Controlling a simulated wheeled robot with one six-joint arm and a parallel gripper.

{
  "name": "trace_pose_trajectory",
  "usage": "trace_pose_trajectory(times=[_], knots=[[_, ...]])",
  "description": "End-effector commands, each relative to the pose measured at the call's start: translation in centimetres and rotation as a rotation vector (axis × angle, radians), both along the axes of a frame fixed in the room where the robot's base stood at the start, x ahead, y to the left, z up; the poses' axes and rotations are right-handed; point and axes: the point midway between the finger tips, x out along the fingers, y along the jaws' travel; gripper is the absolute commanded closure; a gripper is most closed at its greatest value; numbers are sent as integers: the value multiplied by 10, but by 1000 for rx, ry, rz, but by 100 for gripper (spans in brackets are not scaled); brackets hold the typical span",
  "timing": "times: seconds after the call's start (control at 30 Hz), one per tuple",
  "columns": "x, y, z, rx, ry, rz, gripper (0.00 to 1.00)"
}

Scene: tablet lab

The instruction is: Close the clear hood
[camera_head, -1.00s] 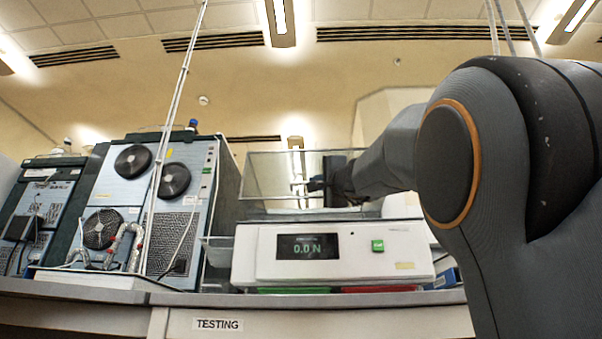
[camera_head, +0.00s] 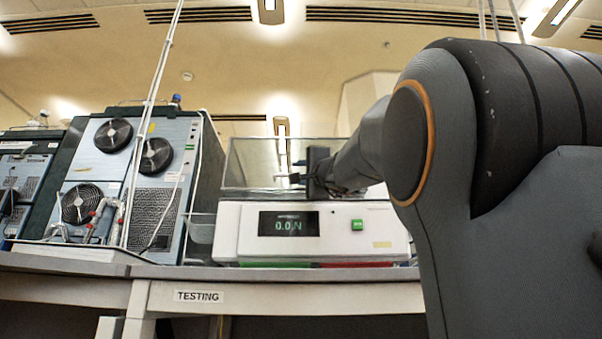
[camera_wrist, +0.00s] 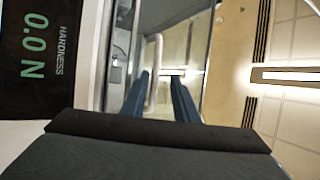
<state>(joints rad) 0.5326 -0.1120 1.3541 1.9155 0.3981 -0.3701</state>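The clear hood (camera_head: 250,160) is a transparent box with thin dark edges on top of the white hardness tester (camera_head: 340,235). Its front is also in the wrist view (camera_wrist: 198,60). My gripper (camera_head: 290,170) is in front of the hood, pointing left in the head view. In the wrist view my gripper (camera_wrist: 161,78) shows two blue fingers spread apart. A pale rod-like handle (camera_wrist: 154,60) shows between them, closer to the left finger; I cannot tell whether it touches. How far the hood is open is unclear, as my arm hides its right side.
The tester's display (camera_head: 289,224) reads 0.0 N, with a green button (camera_head: 357,225) to its right. A tall instrument with fans (camera_head: 150,185) stands left of the tester. The bench edge (camera_head: 290,272) runs below, with a TESTING label (camera_head: 198,296).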

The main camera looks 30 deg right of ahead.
Motion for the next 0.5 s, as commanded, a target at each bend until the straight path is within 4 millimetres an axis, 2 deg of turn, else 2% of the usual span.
trace_pose_trajectory(times=[0.33,0.5], knots=[[-5,2,0,-2,-3,1,73],[-24,4,-8,-1,-3,0,73]])
